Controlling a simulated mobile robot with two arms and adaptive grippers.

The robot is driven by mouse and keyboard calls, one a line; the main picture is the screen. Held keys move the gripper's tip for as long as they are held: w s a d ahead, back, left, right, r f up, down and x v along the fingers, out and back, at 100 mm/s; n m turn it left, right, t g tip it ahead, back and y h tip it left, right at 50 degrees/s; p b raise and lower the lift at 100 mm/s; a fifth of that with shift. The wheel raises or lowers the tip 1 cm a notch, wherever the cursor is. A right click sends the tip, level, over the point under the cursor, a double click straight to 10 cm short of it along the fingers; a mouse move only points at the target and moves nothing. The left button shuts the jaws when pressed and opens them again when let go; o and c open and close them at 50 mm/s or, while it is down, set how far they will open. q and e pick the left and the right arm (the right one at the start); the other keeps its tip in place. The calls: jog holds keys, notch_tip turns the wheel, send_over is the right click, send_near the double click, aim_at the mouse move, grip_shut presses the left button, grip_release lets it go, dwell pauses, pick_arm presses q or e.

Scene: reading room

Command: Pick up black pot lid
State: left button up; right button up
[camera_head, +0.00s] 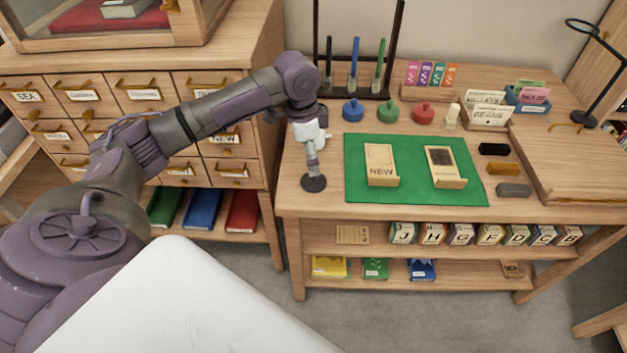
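The black pot lid (313,184) is a dark round disc at the left end of the wooden desk, beside the green mat. My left gripper (312,172) points straight down over its middle, fingertips at or touching the top. The fingers show as one narrow shape, and they hide the lid's centre, so I cannot tell whether they are closed on it. No clear gap shows between lid and desk. Blue (352,110), green (387,115) and red (423,113) knobbed lids or pots stand in a row behind the mat. My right gripper is not in view.
The green mat (405,197) holds two wooden card stands. A dark rack (357,95) with upright pens or brushes stands behind my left wrist. Black, orange and grey blocks (513,190) lie right of the mat. A drawer cabinet (230,80) stands left of the desk.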

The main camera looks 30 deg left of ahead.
aim_at(313, 178)
pick_arm(q)
jog(key=f, duration=0.7)
jog(key=shift+w+d+f, duration=0.2)
jog(key=shift+w+f, duration=0.05)
jog(key=shift+c, duration=0.3)
